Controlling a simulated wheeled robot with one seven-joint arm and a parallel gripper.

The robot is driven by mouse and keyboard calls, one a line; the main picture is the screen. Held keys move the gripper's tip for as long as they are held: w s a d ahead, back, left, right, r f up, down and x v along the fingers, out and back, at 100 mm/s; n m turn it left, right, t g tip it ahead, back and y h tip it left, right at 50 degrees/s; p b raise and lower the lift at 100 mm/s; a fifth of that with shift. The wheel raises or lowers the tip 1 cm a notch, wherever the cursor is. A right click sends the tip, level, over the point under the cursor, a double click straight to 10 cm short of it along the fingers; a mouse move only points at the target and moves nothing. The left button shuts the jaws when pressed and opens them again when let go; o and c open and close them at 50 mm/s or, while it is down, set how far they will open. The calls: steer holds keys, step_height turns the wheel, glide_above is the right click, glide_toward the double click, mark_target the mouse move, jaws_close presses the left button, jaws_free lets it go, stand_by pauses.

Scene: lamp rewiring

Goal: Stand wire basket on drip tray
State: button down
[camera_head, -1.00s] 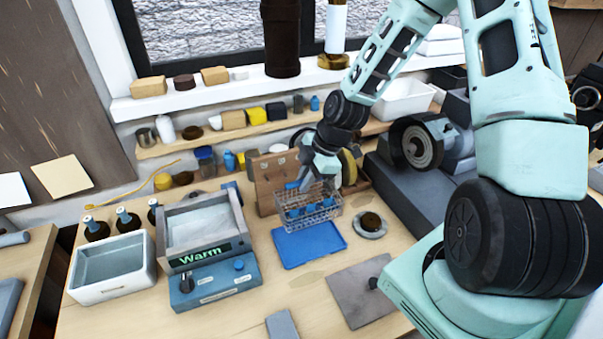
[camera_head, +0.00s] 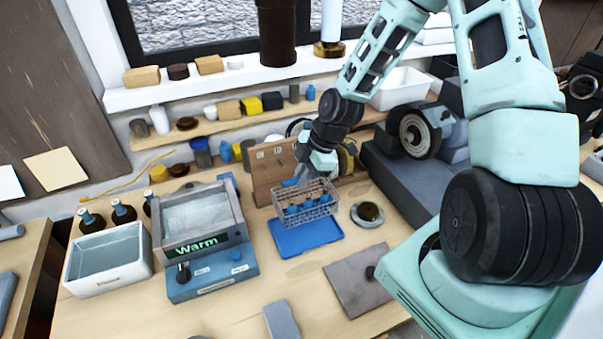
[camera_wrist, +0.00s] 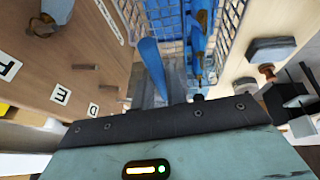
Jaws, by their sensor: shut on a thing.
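The wire basket (camera_head: 318,211) is a grey mesh box with several blue things (camera_head: 292,209) in it. It hangs upright from my gripper (camera_head: 296,184), over the back part of the drip tray. The drip tray (camera_head: 305,239) is a flat blue tray on the bench, and its front part is bare. I cannot tell whether the basket touches it. In the wrist view the basket's mesh (camera_wrist: 228,20) and a blue handle-like part (camera_wrist: 152,62) lie just ahead of my gripper. My gripper is shut on the basket; the fingertips are partly hidden.
A wooden board with hooks (camera_head: 268,172) stands close behind the basket. A round metal dish (camera_head: 369,213) sits to the right of the tray. The bath marked Warm (camera_head: 204,254) stands to the left. A flat grey plate (camera_head: 352,282) lies in front, right.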

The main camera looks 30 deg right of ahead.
mark_target(304, 198)
step_height(304, 198, down, 10)
steer(key=b, duration=0.7)
steer(key=shift+r+b, duration=0.25)
steer(key=shift+b, duration=0.05)
steer(key=shift+f, duration=0.2)
stand_by(0.4)
steer(key=c, duration=1.3)
jaws_free()
steer(key=shift+c, duration=0.2)
steer(key=v, duration=1.7)
steer(key=shift+r, duration=0.25)
steer(key=shift+w+d, duration=0.1)
steer(key=shift+w, duration=0.05)
